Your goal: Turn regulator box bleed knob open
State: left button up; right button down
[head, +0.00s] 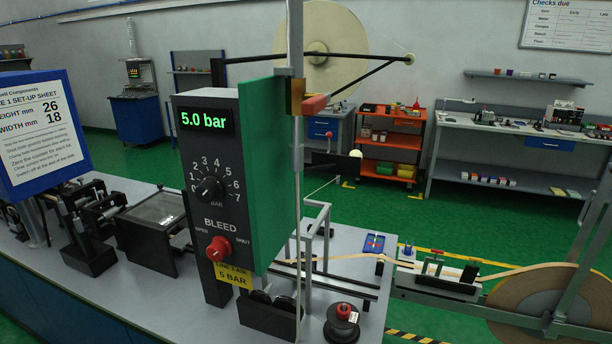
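The regulator box (216,185) is a dark grey upright box with a green side, on the bench in the middle of the head view. Its green display (206,119) reads 5.0 bar. Below it is a black dial knob (209,189) with a 0 to 7 bar scale. The red bleed knob (218,248) is low on the front face, under the word BLEED. OPEN is printed at its upper left and SHUT at its right. I cannot tell clearly which way the knob points. Neither of my grippers is in view, and nothing touches the knob.
A blue set-up sheet board (45,130) stands at left. A black-framed tray (152,222) is left of the box. The space before the box face looks clear.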

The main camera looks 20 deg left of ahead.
aim_at(221, 247)
jog(key=j+u, duration=0.1)
jog(key=u, duration=0.35)
jog(key=k+j+u, duration=0.15)
jog(key=u, duration=0.3)
